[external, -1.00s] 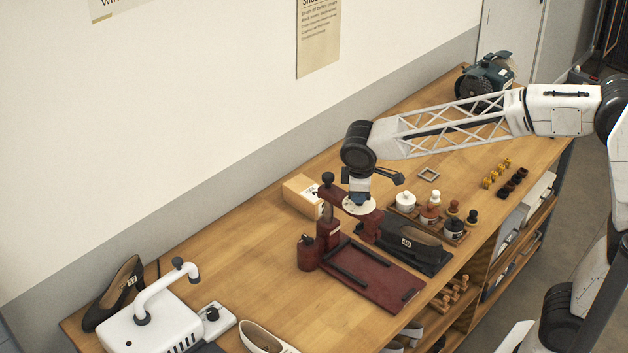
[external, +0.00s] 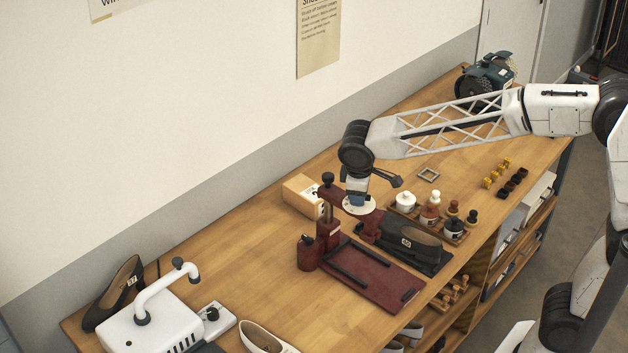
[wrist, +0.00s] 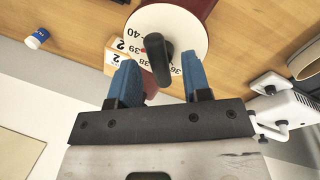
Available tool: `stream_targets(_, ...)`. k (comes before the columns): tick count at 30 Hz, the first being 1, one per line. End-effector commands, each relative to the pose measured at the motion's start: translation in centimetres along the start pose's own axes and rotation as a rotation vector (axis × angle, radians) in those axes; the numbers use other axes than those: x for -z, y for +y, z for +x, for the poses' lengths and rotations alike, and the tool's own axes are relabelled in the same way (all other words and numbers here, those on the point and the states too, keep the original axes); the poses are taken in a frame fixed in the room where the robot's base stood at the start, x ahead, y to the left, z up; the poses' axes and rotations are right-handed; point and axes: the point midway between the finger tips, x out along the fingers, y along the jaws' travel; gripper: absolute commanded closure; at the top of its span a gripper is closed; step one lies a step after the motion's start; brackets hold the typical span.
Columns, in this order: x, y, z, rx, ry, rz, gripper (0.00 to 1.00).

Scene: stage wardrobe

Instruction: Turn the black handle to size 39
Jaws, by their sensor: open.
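The black handle (wrist: 157,50) sits on a round white dial (wrist: 188,28) in the wrist view. The dial has printed sizes, with 40, 39, 38 and 36 readable. The handle's lower end lies between 38 and 36 and hides the marking there. A small red mark shows beside the handle near 39. My gripper (wrist: 163,76) is open, with one blue finger on each side of the handle's lower end. Gaps show on both sides. In the external view my gripper (external: 358,188) is just over the dial (external: 359,206), on a dark red stand (external: 328,230).
A black shoe labelled 40 (external: 410,240) lies beside the stand. A wooden box (external: 303,195) is behind it. A tray of bottles (external: 455,238) is to the right. A white machine (external: 150,325) stands at the front left.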

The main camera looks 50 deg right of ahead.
Motion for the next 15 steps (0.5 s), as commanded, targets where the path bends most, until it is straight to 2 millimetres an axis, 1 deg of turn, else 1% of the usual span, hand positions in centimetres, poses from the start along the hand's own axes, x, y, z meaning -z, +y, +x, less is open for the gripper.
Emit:
stream_targets(5,0.0,0.0,-0.2,0.0,0.0,0.0,0.56)
stream_targets(8,0.0,0.0,-0.7,0.0,0.001,0.0,0.56)
stream_targets(15,0.0,0.0,-3.2,0.0,0.001,-0.001,0.56)
